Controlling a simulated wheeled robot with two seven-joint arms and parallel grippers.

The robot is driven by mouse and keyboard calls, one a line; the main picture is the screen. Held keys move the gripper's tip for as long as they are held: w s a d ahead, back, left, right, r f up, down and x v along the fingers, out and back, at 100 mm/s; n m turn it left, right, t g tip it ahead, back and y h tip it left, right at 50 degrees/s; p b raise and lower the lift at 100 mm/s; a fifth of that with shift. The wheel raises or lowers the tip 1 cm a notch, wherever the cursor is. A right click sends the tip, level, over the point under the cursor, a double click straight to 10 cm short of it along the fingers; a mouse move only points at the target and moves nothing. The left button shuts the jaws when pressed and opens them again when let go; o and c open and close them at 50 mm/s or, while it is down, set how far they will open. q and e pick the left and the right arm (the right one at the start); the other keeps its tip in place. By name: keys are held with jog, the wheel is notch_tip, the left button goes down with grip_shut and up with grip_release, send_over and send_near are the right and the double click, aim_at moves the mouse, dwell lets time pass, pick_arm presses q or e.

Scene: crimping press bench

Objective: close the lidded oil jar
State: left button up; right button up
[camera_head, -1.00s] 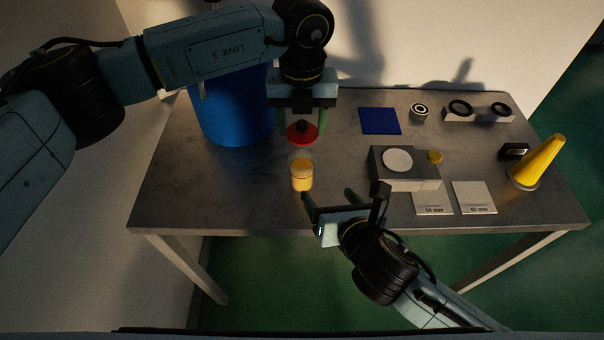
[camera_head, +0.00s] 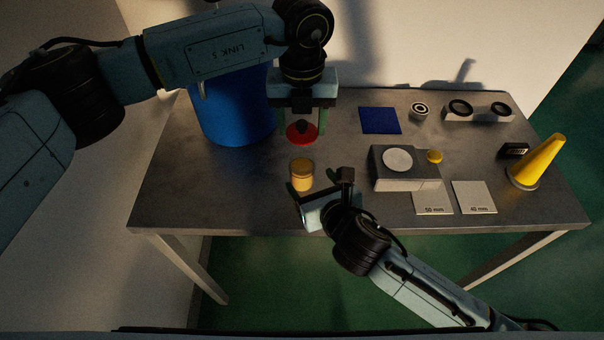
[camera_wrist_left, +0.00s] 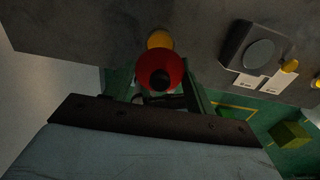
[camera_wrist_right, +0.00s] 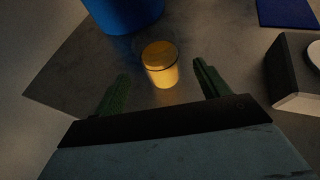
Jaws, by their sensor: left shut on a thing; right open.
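The oil jar (camera_head: 301,176) is a small clear jar with yellow-orange oil, standing upright and uncovered on the bench. It also shows in the right wrist view (camera_wrist_right: 160,66) and partly in the left wrist view (camera_wrist_left: 159,39). The red lid (camera_head: 301,133) is held by my left gripper (camera_head: 302,128), above the bench and behind the jar in the head view. The lid with its dark knob fills the middle of the left wrist view (camera_wrist_left: 160,78). My right gripper (camera_wrist_right: 162,88) is open; its green fingers point toward the jar from either side, with visible gaps and no contact seen.
A blue drum (camera_head: 236,112) stands at the back left. A grey press block (camera_head: 392,171) with a white disc and yellow knob is right of the jar. Beyond are labelled plates (camera_head: 474,197), a yellow cone (camera_head: 540,158) and a blue mat (camera_head: 380,120). The bench's left part is clear.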

aim_at(307, 176)
jog(key=x, duration=0.6)
jog(key=shift+w+f, duration=0.15)
jog(key=shift+w, duration=0.1)
jog(key=c, duration=1.5)
pick_arm(q)
jog(key=shift+f, duration=2.5)
pick_arm(e)
jog(key=shift+o, duration=0.2)
pick_arm(q)
jog(key=shift+f, duration=0.85)
jog(key=shift+f, duration=0.65)
jog(key=o, duration=1.1)
jog(key=shift+o, duration=0.2)
